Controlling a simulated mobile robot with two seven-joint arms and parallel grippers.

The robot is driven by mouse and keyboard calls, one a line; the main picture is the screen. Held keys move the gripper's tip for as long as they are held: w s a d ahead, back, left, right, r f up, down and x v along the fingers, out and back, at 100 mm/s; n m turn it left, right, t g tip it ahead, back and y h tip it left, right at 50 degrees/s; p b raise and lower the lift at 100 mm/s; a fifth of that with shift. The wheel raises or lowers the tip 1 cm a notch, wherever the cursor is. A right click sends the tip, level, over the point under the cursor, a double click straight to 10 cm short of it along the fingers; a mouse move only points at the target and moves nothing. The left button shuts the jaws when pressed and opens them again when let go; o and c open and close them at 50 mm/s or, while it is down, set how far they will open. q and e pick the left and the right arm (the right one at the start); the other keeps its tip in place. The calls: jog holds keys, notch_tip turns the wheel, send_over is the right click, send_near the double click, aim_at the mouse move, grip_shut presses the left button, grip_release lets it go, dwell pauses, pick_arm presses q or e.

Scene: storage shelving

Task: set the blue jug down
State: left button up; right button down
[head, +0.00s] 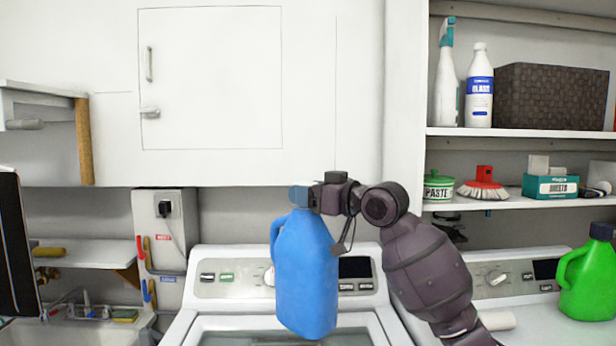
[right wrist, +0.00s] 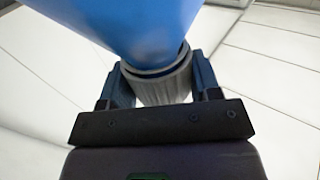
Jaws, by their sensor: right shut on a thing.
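The blue jug (head: 306,275) hangs upright in front of the washing machine in the middle of the head view. My right gripper (head: 303,197) is shut on its cap, with the arm coming in from the right. In the right wrist view the jug's blue body (right wrist: 135,25) fills the top, and its grey ribbed cap (right wrist: 166,85) sits between the two fingers of the gripper (right wrist: 165,88). The jug hides part of the washer's control panel. I cannot tell how far the jug's base is from the washer top. My left gripper is not in view.
The white washer (head: 205,290) stands behind and below the jug. A green jug (head: 590,282) stands on the machine at the right. Shelves at the upper right hold a spray bottle (head: 446,80), a white bottle (head: 480,90) and a dark basket (head: 550,97). A sink area lies at the left.

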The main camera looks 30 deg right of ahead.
aim_at(309, 228)
notch_tip(309, 228, down, 8)
jog(key=shift+r, duration=0.25)
jog(key=shift+f+b, duration=0.4)
jog(key=shift+f, duration=2.3)
jog(key=c, duration=0.8)
grip_release()
jog(key=shift+f, duration=0.3)
jog(key=o, duration=0.5)
jog(key=shift+s+r, duration=0.1)
jog(key=shift+s, duration=0.05)
jog(key=b+v, duration=0.1)
jog(key=v, duration=1)
jog(key=shift+s, duration=0.45)
